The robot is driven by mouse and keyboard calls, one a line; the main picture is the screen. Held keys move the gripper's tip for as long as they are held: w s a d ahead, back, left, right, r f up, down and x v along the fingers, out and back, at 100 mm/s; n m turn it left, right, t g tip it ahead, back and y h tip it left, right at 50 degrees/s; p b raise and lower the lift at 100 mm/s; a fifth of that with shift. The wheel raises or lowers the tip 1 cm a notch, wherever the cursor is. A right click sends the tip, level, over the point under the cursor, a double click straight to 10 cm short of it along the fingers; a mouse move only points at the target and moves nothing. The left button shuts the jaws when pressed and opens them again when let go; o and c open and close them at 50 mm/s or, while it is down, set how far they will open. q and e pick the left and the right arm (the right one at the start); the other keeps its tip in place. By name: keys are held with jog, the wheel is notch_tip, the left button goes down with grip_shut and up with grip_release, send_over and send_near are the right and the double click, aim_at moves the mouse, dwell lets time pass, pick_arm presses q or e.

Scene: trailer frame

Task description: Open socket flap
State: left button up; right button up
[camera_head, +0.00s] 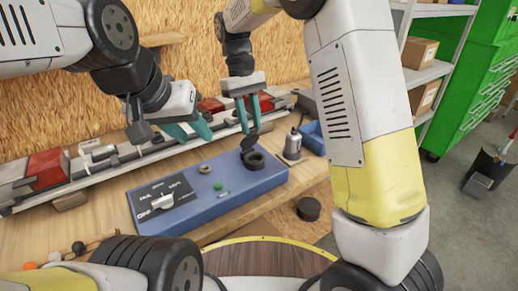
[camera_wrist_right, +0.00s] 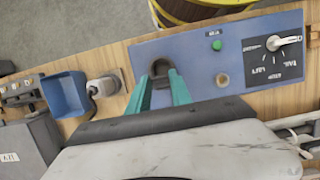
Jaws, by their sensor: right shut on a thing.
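The blue panel box (camera_head: 232,203) lies on the wooden bench. Its black round socket (camera_head: 254,160) is at the panel's right end, with the dark flap (camera_head: 249,141) tilted up at its back edge. My right gripper (camera_head: 248,126) points down over the socket with its teal fingertips at the flap and is shut on it. In the right wrist view, the fingers (camera_wrist_right: 162,90) reach to the socket (camera_wrist_right: 160,70) and partly hide the flap. My left gripper (camera_head: 192,132) hangs above the panel's back edge, open and empty, apart from the panel.
The panel also has a rotary switch (camera_head: 161,200), a green button (camera_head: 218,186) and a metal ring (camera_head: 204,168). A rail with red blocks (camera_head: 48,170) runs behind. A black cap (camera_head: 308,208) lies in front.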

jog(key=shift+w+a+r, duration=0.15)
jog(key=shift+w+a, duration=0.25)
jog(key=shift+w, duration=0.15)
jog(key=shift+w+a+r, duration=0.15)
jog(key=shift+w+a, duration=0.25)
jog(key=shift+w, duration=0.15)
jog(key=shift+w, duration=0.1)
jog(key=shift+w+a+f, duration=0.1)
jog(key=shift+w+a, duration=0.7)
jog(key=shift+w, duration=0.25)
jog(key=o, duration=0.9)
